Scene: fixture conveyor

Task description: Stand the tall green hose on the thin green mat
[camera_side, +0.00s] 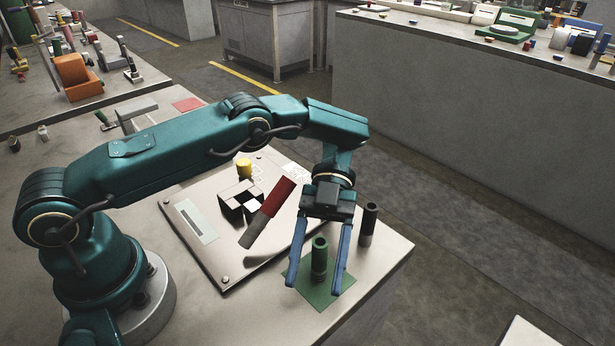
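The tall green hose (319,262) stands upright on the thin green mat (302,289), near the front right corner of the table. My gripper (317,287) points down over the mat. Its two blue fingers are spread wide, one on each side of the hose, with clear gaps between the fingers and the hose. The hose's top is open and dark inside. The fingers hide parts of the mat's edges.
A dark upright cylinder (368,225) stands just right of my gripper. A red and grey bar (267,212) leans at a slant over a pale plate (205,262). A white block with square openings (238,204) and a yellow cylinder (244,168) are behind it. The table's right edge is close.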

